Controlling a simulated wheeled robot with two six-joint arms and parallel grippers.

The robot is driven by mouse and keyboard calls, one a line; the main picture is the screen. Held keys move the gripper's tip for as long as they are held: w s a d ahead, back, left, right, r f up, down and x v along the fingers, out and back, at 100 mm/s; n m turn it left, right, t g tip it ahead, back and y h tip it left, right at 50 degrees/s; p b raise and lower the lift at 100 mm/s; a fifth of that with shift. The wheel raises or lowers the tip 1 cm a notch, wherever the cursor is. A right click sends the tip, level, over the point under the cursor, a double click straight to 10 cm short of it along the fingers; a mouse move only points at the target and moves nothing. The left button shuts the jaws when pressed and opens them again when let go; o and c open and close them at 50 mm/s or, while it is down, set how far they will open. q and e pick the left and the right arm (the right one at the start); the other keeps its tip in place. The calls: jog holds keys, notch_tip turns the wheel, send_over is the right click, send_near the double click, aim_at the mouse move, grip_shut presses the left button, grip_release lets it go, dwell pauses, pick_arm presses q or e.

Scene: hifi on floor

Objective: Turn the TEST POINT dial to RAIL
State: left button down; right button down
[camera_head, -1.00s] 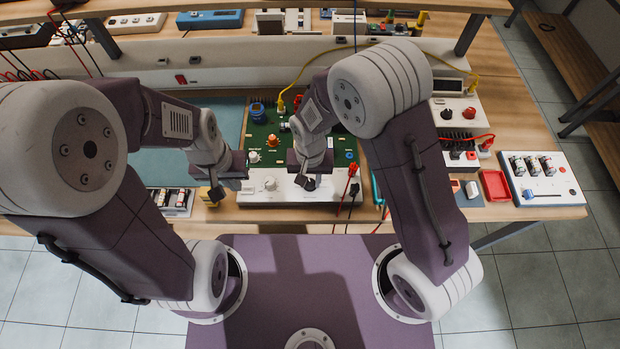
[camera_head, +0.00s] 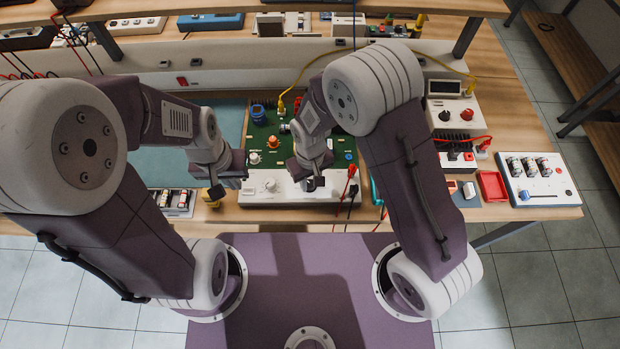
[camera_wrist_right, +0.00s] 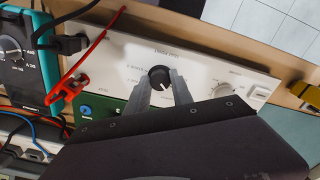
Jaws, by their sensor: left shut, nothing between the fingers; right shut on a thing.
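The black dial (camera_wrist_right: 159,77) sits on the white panel (camera_wrist_right: 205,68) in the right wrist view, with a pale pointer mark on its face. Small print surrounds it, too small to read surely. My right gripper (camera_wrist_right: 161,88) is shut on this dial, one finger on each side. In the head view my right gripper (camera_head: 313,183) is at the white front panel (camera_head: 290,199) of the green board, and mostly hides the dial. My left gripper (camera_head: 217,192) is shut and empty, left of the panel.
A white knob (camera_head: 269,184) is left of the dial on the same panel. Red and black leads (camera_head: 350,180) plug in just to the right. A green circuit board (camera_head: 265,135) lies behind. A red tray (camera_head: 492,186) and a white battery box (camera_head: 537,180) stand at right.

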aim_at(310, 183)
jog(key=n+p, duration=0.1)
jog(key=n, duration=0.4)
jog(key=shift+r+n, duration=0.1)
jog(key=shift+n, duration=0.2)
jog(key=shift+w+n+p, duration=0.1)
jog(key=shift+n+p, duration=0.3)
jog(key=shift+n, duration=1.8)
jog(key=c, duration=1.1)
grip_release()
notch_tip(310, 183, up, 9)
